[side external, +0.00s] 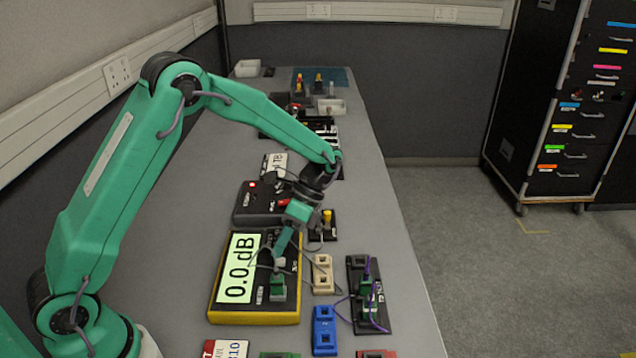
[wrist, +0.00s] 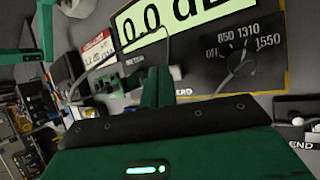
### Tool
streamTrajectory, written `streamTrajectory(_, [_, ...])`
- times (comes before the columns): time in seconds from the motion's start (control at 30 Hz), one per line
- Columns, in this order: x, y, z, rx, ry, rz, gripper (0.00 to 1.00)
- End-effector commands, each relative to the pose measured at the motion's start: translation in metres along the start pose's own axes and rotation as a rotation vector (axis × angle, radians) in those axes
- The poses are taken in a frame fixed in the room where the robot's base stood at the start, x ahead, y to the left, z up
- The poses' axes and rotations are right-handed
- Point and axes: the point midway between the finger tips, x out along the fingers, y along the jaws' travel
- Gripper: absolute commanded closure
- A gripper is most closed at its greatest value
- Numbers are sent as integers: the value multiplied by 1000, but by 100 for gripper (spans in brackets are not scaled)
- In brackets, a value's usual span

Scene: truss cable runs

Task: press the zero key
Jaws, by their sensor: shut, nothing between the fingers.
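The yellow-edged meter (side external: 254,317) lies on the bench, its pale green display (side external: 239,268) reading 0.0 dB. In the wrist view the display (wrist: 160,22) and a wavelength dial (wrist: 238,56) show above my gripper. A partly covered label ending in "ERO" (wrist: 182,91) sits right beside my gripper's fingers (wrist: 157,85). My gripper (side external: 280,255) is shut and empty, pointing down over the meter's face. A small light grey piece (side external: 279,264) shows at the fingertips. The zero key is not clearly visible, and I cannot tell whether the tips touch it.
A green connector (side external: 278,288) stands on the meter close to the fingers, with a thin cable running nearby. A beige block (side external: 322,275), a blue block (side external: 324,331) and a black panel with purple cable (side external: 369,295) lie to the right. A dark box (side external: 257,203) sits behind the meter.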

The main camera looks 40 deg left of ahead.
Motion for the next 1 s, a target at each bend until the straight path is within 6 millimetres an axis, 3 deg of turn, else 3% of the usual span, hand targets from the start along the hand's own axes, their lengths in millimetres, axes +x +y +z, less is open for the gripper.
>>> streamTrajectory(0.47, [-4, 2, 2, 0, 1, -1, 100])
streamTrajectory(1.0, [-33, 18, 16, 0, 2, -2, 100])
